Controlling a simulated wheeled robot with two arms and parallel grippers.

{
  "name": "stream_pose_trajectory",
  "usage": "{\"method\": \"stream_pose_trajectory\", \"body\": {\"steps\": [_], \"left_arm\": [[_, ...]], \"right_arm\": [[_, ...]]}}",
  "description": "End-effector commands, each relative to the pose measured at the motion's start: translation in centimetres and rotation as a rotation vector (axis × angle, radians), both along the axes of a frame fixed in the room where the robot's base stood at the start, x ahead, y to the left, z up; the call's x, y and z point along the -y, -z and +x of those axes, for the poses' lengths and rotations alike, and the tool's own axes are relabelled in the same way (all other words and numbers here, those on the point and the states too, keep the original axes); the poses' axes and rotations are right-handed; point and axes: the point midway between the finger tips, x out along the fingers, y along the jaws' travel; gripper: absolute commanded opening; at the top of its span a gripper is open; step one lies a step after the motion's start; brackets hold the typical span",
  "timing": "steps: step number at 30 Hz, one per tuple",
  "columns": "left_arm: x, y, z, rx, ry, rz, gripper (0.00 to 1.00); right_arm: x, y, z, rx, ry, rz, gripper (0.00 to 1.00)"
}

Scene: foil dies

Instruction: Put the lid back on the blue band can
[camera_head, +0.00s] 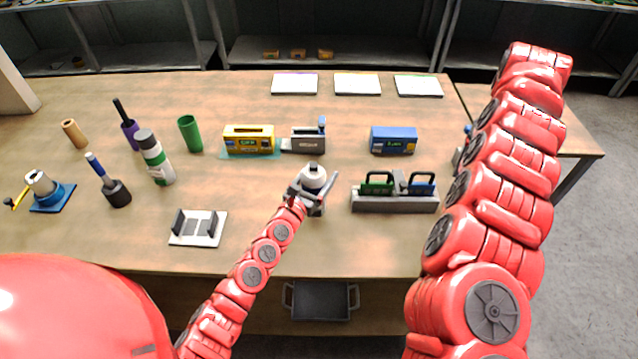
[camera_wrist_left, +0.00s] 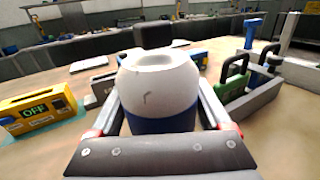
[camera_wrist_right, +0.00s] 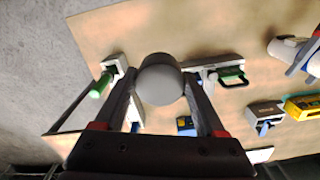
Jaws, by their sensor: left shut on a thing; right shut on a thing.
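The blue band can (camera_head: 313,176) is white on top and stands at the middle of the table in the head view. In the left wrist view the can (camera_wrist_left: 158,82) shows a dark blue band below its white shoulder, with an opening on top. My left gripper (camera_head: 312,196) is shut around it; its fingers (camera_wrist_left: 165,118) lie on both sides. My right gripper (camera_wrist_right: 165,95) is shut on a round grey-white thing, apparently the lid (camera_wrist_right: 160,80), apart from the can. The right arm hides this gripper in the head view.
A grey rack (camera_head: 395,203) with green and blue handles stands right of the can. A yellow box (camera_head: 248,139) and a blue box (camera_head: 393,140) stand behind. Bottles and tools fill the left side. The table front near the can is clear.

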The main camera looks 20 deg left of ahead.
Motion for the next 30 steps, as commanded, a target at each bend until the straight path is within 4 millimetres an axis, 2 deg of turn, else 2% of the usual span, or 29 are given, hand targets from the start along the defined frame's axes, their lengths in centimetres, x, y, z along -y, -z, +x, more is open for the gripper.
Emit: {"method": "stream_pose_trajectory", "body": {"steps": [9, 17, 22, 23, 25, 30], "left_arm": [[-0.1, 3.6, 0.0, 0.003, -0.003, -0.004, 0.0], [0.0, 3.3, 0.0, 0.003, 0.0, 0.0, 0.0], [0.0, 3.9, 0.0, 0.003, 0.0, 0.0, 0.0], [0.0, 3.7, 0.0, 0.002, 0.0, 0.0, 0.86], [0.0, 3.7, 0.0, 0.002, 0.0, 0.0, 0.99], [0.0, 3.7, 0.0, 0.001, 0.0, 0.0, 1.0]], "right_arm": [[0.0, 3.5, 0.0, 0.0, 0.0, 0.0, 0.21], [0.0, 3.1, 0.0, 0.0, 0.0, 0.0, 0.21], [0.0, 3.7, 0.0, 0.0, 0.0, 0.0, 0.21], [0.0, 3.5, 0.0, 0.0, 0.0, 0.0, 0.21], [0.0, 3.5, 0.0, 0.0, 0.0, 0.0, 0.21], [0.0, 3.5, 0.0, 0.0, 0.0, 0.0, 0.21]]}}
